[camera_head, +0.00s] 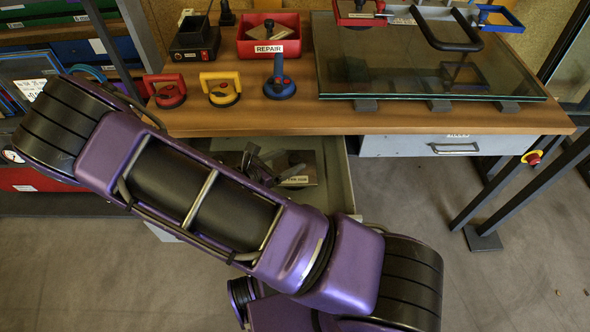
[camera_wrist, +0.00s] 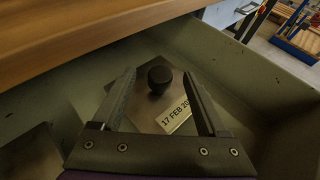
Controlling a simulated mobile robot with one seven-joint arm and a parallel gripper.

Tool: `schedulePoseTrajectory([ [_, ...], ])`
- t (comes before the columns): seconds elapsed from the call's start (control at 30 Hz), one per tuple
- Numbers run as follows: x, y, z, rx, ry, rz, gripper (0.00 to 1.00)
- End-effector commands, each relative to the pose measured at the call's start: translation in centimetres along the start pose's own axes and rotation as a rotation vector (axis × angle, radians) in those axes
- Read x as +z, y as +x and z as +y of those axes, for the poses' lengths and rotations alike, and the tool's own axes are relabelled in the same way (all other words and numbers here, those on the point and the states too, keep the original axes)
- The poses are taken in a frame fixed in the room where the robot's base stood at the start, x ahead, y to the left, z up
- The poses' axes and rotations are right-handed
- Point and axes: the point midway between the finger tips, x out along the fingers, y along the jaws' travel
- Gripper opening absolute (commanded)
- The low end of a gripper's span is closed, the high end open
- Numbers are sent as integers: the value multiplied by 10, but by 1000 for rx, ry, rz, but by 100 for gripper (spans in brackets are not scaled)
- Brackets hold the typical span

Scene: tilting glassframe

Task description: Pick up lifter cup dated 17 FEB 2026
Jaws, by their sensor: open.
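In the wrist view, a square metal plate with a round black knob (camera_wrist: 159,78) lies in an open drawer (camera_wrist: 262,75). Its white label (camera_wrist: 175,117) reads "17 FEB 20", and the rest is hidden behind the right finger. My gripper (camera_wrist: 159,73) is open, with one finger on each side of the knob. I cannot tell whether the fingers are level with it. In the head view, my gripper (camera_head: 272,163) is in or over the drawer (camera_head: 337,180), partly hidden by my arm. Red (camera_head: 166,92), yellow (camera_head: 221,90) and blue (camera_head: 279,82) lifter cups stand on the bench.
The wooden bench edge (camera_wrist: 80,45) overhangs the drawer's back in the wrist view. Another metal plate (camera_wrist: 32,155) lies at lower left. On the bench are a red REPAIR bin (camera_head: 268,45), a black box (camera_head: 195,40) and a glass pane (camera_head: 400,80). A closed drawer (camera_head: 400,146) is at right.

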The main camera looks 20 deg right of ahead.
Motion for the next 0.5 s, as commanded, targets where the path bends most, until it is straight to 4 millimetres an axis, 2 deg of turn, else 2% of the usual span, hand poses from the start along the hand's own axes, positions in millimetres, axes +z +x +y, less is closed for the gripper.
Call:
schedulePoseTrajectory([
  [0.33, -2, 48, -1, -2, 1, -1, 76],
  [0.5, -1, 60, -1, -1, 1, 1, 76],
])
